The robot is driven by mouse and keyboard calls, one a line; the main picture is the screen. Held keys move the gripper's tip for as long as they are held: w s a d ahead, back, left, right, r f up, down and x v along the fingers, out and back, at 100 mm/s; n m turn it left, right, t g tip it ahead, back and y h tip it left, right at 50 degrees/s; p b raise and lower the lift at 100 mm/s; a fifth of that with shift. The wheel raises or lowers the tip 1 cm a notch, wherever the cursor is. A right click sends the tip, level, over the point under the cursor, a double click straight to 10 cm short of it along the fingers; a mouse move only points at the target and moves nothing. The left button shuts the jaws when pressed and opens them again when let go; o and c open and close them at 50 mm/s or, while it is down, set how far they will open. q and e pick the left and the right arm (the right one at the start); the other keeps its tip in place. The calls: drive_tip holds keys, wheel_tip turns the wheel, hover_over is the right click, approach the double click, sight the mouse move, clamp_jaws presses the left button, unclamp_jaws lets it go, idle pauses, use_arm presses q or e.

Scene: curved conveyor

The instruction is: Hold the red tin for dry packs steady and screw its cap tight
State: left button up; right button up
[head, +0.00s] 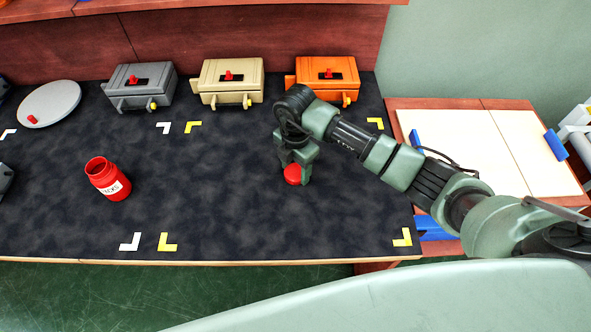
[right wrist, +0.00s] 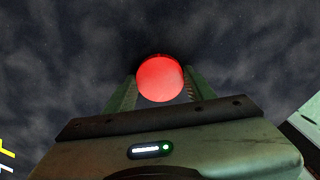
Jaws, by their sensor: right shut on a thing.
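The red tin (head: 108,179) stands open-mouthed on the dark mat at the left in the head view, with a white label on its side. My right gripper (head: 294,172) is well to the right of the tin, pointing down at the mat. It is shut on the round red cap (head: 292,175), which also shows between the fingers in the right wrist view (right wrist: 160,79). I cannot tell whether the cap touches the mat. My left gripper does not show clearly; only a dark piece sits at the left edge of the head view.
Grey (head: 139,86), beige (head: 229,82) and orange (head: 325,79) boxes with red knobs line the back. A grey round plate (head: 49,104) with a small red piece lies at the back left. White and yellow corner marks lie on the mat (head: 225,200). The mat between tin and cap is clear.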

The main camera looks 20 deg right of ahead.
sight(298, 174)
drive_tip(key=shift+r, duration=0.15)
wheel_tip(298, 174, up, 20)
idle(0.3)
drive_tip(key=s+d+m, duration=0.2)
drive_tip(key=s+m, duration=0.5)
drive_tip(key=m, duration=0.4)
drive_tip(key=s+d+f+m, duration=0.1)
drive_tip(key=s+d+m, duration=0.1)
drive_tip(key=s+m, duration=0.5)
drive_tip(key=m, duration=0.5)
drive_tip(key=shift+m, duration=0.3)
